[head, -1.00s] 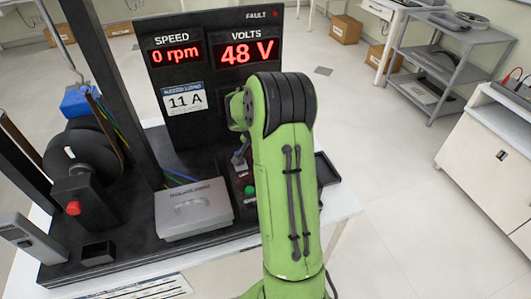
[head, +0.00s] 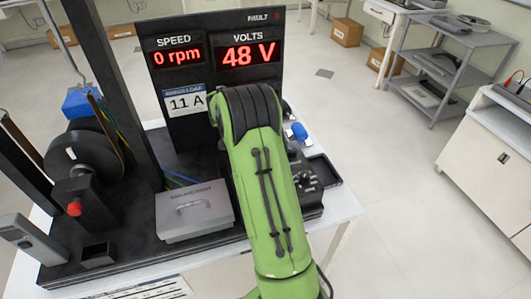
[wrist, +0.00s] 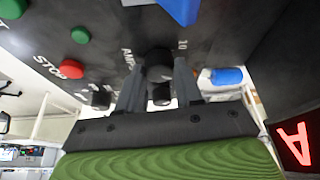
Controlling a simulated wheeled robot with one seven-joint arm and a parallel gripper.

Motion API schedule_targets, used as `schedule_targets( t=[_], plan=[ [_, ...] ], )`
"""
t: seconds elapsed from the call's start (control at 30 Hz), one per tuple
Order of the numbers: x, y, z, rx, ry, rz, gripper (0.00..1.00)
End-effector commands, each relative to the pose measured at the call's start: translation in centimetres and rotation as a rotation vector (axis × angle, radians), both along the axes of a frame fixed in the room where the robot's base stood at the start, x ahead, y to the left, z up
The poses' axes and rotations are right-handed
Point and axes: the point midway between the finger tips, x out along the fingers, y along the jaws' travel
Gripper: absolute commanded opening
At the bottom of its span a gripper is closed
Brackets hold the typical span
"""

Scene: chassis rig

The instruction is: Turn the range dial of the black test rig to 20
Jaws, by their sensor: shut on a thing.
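The black test rig (head: 130,255) stands on a white table in the head view, with red displays reading 0 rpm and 48 V. In the wrist view my gripper (wrist: 160,70) has its fingers on both sides of a black dial (wrist: 158,55) and is shut on it. A 10 and letters that look like AMP are printed beside this dial. Its pointer and a 20 mark cannot be made out. In the head view my green arm hides my gripper and the held dial.
Near the dial in the wrist view are a red button (wrist: 72,69) marked STOP, a green button (wrist: 80,35) and a blue part (wrist: 226,76). In the head view a grey lidded box (head: 194,210) sits left of my arm, and an open black tray (head: 322,170) is at right.

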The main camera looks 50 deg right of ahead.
Motion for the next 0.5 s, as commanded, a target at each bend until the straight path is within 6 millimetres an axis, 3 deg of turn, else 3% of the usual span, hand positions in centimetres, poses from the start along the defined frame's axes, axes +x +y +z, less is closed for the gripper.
schedule_targets(
  t=[0.47,0.5],
  plan=[
    [0.03,0.08,-0.08,0.003,0.002,-0.010,0.05],
    [0.03,0.08,-0.08,0.002,0.001,-0.009,0.41]
  ],
)
